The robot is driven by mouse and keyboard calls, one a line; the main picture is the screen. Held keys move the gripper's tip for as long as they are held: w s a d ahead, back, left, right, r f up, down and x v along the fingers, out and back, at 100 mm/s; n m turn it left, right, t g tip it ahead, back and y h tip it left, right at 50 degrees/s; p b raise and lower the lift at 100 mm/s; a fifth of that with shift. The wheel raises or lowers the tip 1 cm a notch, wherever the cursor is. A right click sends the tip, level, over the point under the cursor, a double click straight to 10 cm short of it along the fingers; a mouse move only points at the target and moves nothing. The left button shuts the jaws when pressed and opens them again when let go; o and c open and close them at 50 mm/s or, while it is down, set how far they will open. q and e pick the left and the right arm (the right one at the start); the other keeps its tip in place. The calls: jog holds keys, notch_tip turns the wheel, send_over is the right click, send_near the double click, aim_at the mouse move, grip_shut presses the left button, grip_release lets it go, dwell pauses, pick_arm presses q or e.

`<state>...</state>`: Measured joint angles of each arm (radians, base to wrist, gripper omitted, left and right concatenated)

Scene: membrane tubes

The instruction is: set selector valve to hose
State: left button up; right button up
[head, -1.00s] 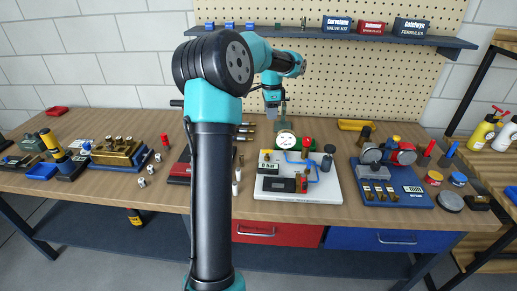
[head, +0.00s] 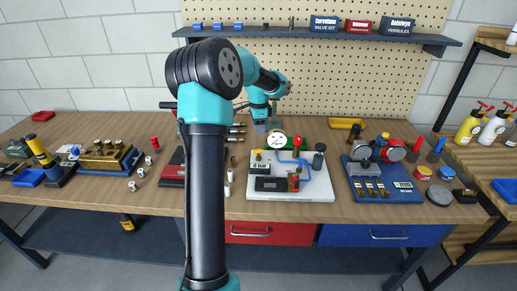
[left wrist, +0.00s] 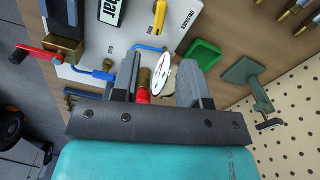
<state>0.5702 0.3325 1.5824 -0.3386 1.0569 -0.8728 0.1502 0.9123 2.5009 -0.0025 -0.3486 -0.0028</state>
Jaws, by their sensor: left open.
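The white board (head: 315,190) with a "0 bar" display (head: 260,168), a round gauge (head: 277,141), blue hose (head: 301,160) and a red knob (head: 297,142) stands on the bench. Which part is the selector valve is not clear. My left gripper (head: 262,130) is just behind and left of the gauge. In the left wrist view its dark fingers (left wrist: 158,85) are apart, with the gauge dial (left wrist: 160,75) and a brass and red fitting (left wrist: 144,85) showing between them. Contact cannot be told. A yellow pointer (left wrist: 160,17) and a red handle (left wrist: 35,53) also show there. My right gripper is out of view.
A blue base with a pump-like unit (head: 380,155) stands right of the board. A dark red case (head: 173,170) and brass fittings lie left, partly behind my left arm. A green block (left wrist: 203,54) and a green stand (left wrist: 245,74) are close beside the fingers.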

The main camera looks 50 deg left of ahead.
aim_at(259, 150)
pick_arm(q)
notch_tip(259, 150, down, 10)
jog(key=shift+f, duration=0.15)
dwell(0.3)
grip_shut()
